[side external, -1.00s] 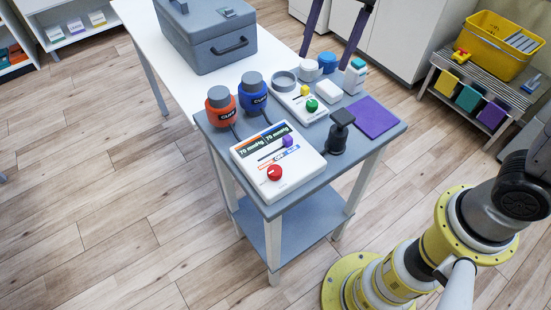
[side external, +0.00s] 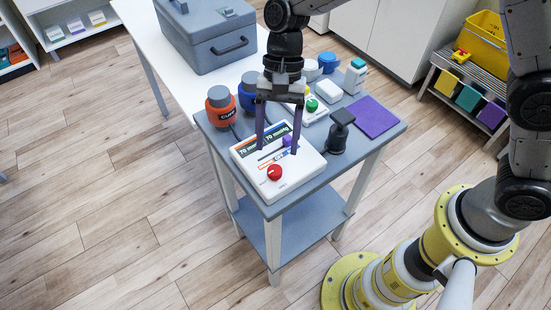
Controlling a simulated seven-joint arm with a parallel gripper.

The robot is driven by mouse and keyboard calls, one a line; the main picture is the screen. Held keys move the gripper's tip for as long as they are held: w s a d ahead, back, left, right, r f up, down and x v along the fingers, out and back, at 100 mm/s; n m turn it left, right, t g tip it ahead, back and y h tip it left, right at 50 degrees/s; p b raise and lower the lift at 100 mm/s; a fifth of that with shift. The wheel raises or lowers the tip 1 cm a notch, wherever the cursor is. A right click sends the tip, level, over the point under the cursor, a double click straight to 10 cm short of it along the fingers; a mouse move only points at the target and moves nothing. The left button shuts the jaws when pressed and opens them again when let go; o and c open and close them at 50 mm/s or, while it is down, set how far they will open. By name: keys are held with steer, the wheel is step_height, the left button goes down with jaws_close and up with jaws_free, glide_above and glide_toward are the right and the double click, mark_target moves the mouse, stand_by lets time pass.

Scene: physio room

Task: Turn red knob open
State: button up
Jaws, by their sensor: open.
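A purple slider knob (side external: 288,140) is on the same box, partly behind a finger of my gripper. My gripper (side external: 277,152) points down over the box, its two dark fingers spread apart with nothing between them. Its tips appear a little behind the red knob in the picture, and I see no contact with it. The exact height of the tips above the box is hard to tell.
A large grey case (side external: 207,45) is on the white table behind.

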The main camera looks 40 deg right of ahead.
mark_target(275, 169)
steer(key=shift+x, duration=2.65)
jaws_close()
